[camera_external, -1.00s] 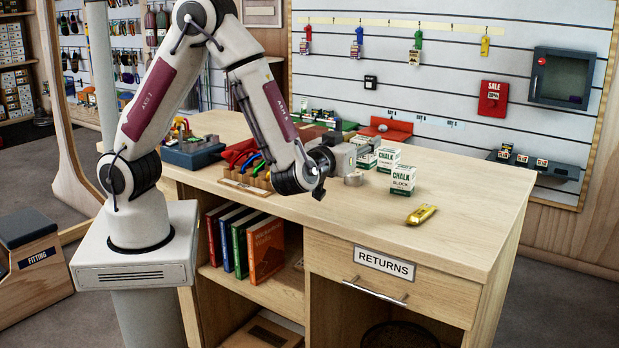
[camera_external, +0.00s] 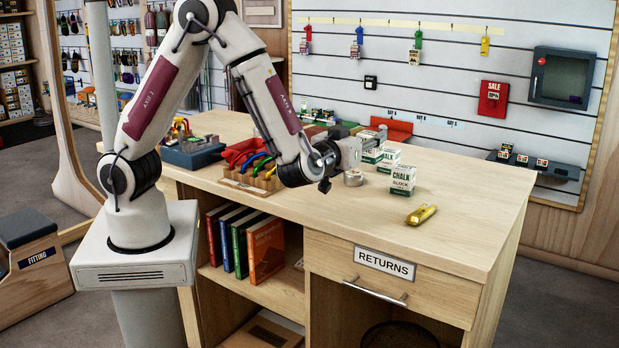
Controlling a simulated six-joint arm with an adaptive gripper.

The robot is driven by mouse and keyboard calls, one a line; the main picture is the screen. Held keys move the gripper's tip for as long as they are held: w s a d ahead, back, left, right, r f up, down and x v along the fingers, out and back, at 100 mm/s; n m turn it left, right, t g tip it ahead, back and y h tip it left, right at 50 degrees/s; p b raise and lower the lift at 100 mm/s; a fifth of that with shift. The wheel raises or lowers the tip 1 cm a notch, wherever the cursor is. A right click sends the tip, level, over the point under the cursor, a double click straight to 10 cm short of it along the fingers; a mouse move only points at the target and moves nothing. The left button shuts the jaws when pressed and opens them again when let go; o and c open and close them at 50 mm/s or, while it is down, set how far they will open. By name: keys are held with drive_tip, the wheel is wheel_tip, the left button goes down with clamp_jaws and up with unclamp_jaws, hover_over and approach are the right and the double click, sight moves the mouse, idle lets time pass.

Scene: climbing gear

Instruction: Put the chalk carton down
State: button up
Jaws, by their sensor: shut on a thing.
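Three white and green chalk cartons stand close together on the wooden counter, right of my gripper (camera_external: 377,139). The front carton (camera_external: 402,181) stands upright and its label reads CHALK BLOCK. A second carton (camera_external: 388,161) is just behind it. The third chalk carton (camera_external: 371,156) is partly covered by my gripper, which is shut on it. The fingertips are small here, and I cannot tell whether this carton's bottom touches the counter.
A roll of tape (camera_external: 353,178) lies beneath the gripper. A yellow tool (camera_external: 421,214) lies in front of the cartons. A wooden rack with colored carabiners (camera_external: 253,176) is at left. The counter's right side (camera_external: 465,200) is clear.

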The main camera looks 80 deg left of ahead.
drive_tip(key=w+a+r+m+t+h, duration=0.2)
drive_tip(key=w+a+r+h, duration=0.1)
drive_tip(key=w+a+r, duration=0.55)
drive_tip(key=shift+w+a+r+m+t+h, duration=0.7)
drive_tip(key=shift+a+r+m+h, duration=0.6)
drive_tip(key=shift+a, duration=3.3)
drive_tip(key=shift+w+a+r+m+t+h, duration=0.8)
drive_tip(key=shift+a+r+h, duration=0.75)
drive_tip(key=shift+a, duration=3)
drive_tip(key=s+a+f+m+h, duration=0.1)
drive_tip(key=s+a+f, duration=0.3)
drive_tip(key=s+a, duration=0.5)
drive_tip(key=s+a+f+m+h, duration=0.1)
drive_tip(key=s+a+f+h, duration=0.2)
drive_tip(key=s+a, duration=0.7)
drive_tip(key=shift+s+a+f+m, duration=0.25)
drive_tip(key=shift+a+f+m, duration=0.15)
drive_tip(key=shift+a, duration=0.8)
wheel_tip(320, 180, down, 6)
drive_tip(key=shift+f, duration=0.15)
